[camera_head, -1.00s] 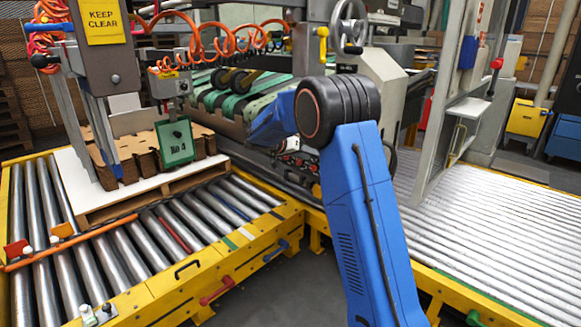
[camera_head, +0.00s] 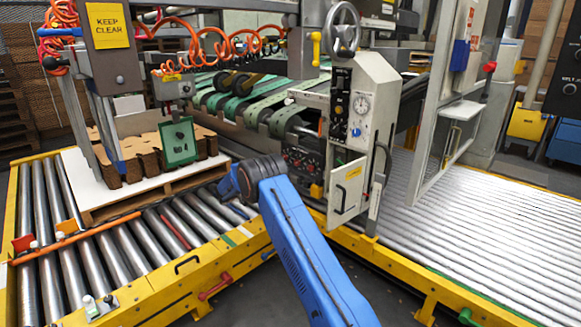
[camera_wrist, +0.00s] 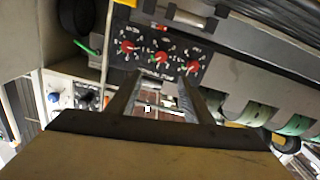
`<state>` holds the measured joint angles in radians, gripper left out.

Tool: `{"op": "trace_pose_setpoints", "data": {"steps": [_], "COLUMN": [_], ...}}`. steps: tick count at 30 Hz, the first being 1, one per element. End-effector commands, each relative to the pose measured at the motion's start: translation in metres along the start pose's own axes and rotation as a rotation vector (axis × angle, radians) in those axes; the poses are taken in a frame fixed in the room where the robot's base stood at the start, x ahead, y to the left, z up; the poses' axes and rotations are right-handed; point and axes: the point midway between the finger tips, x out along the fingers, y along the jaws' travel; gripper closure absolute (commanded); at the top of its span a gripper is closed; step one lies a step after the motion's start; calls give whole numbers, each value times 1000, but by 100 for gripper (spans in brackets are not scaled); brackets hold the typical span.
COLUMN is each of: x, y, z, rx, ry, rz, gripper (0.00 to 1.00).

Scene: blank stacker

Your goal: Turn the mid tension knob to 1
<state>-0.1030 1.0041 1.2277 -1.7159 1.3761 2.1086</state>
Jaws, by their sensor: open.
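A dark control panel with three red knobs shows in the wrist view. The middle red knob (camera_wrist: 161,57) lies between the other two; I take it as the mid tension knob. White marks ring each knob, but they are too small to read, and so is its setting. The panel (camera_head: 303,165) also shows in the head view on the machine, just right of my arm's end. My gripper (camera_wrist: 160,82) is open and empty; its two fingers point toward the panel, below the middle knob in the picture and apart from it. My gripper is not clearly visible in the head view.
A grey cabinet (camera_head: 357,130) with a handwheel (camera_head: 343,28) stands right of the panel. Roller conveyors (camera_head: 500,220) lie to the right and left. A pallet (camera_head: 120,205) with brown blanks and a green tag stands at left. Green belts (camera_wrist: 250,113) run near the panel.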

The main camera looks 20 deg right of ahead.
Motion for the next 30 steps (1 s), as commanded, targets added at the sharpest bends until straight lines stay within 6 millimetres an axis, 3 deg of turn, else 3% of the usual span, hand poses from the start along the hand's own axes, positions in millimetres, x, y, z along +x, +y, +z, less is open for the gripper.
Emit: {"op": "trace_pose_setpoints", "data": {"steps": [8,30], "x": [19,146], "y": [-2,-2], "z": [2,2], "rx": [8,6], "ry": [8,8], "rz": [0,-1], "gripper": [53,53]}}
